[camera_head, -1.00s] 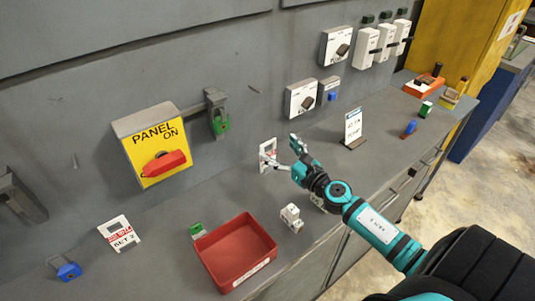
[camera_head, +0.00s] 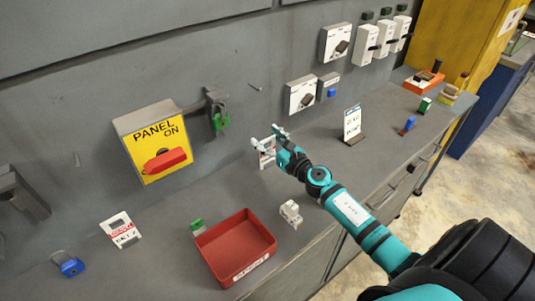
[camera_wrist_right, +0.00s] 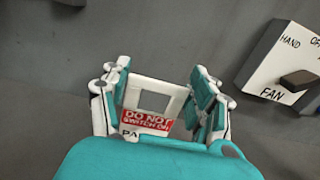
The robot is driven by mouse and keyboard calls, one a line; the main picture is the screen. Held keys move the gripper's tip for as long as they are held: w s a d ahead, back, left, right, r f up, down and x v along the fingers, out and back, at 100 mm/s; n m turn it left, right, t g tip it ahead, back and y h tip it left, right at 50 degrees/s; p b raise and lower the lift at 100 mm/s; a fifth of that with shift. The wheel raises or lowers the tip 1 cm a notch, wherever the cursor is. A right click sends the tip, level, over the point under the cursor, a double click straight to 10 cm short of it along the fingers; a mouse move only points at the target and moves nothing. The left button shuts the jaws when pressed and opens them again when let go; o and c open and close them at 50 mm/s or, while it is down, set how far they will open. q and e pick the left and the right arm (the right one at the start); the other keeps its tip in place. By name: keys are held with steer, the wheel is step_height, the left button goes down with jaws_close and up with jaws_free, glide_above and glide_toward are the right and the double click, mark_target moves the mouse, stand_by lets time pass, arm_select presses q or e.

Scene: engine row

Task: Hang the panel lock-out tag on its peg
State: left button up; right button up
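The panel lock-out tag is a white card with a square hole and a red "DO NOT SWITCH ON" band; "PA" shows below it in the right wrist view (camera_wrist_right: 152,105). In the head view the tag (camera_head: 266,153) is up near the grey wall. My right gripper (camera_head: 275,140) is shut on it; in the wrist view the fingers (camera_wrist_right: 160,100) flank its side edges. A small thin peg (camera_head: 256,87) sticks out of the wall above the tag. Another peg (camera_head: 77,160) is left of the yellow PANEL switch box (camera_head: 150,135). My left gripper is out of view.
A red bin (camera_head: 237,250), a white block (camera_head: 290,213), a second tag (camera_head: 120,230) and a blue padlock (camera_head: 68,264) are on the bench. A green padlock (camera_head: 219,120) hangs beside the PANEL box. A FAN switch (camera_head: 301,95) is on the wall right of the upper peg.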

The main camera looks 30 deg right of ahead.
steer(key=c, duration=0.5)
steer(key=shift+r+p, duration=0.3)
steer(key=shift+r, duration=0.25)
steer(key=r+p, duration=0.1)
steer(key=r, duration=0.1)
steer(key=shift+s+a+r+p, duration=0.2)
steer(key=shift+r+p, duration=0.15)
steer(key=shift+p, duration=0.05)
steer(key=s+a, duration=0.3)
steer(key=s, duration=0.1)
steer(key=s+a, duration=0.3)
steer(key=s, duration=0.1)
steer(key=s+a+r, duration=0.1)
steer(key=s+a, duration=0.2)
steer(key=s, duration=0.1)
steer(key=shift+s+a+r, duration=0.1)
steer(key=shift+s+a, duration=0.05)
steer(key=shift+a, duration=0.1)
steer(key=c, duration=0.4)
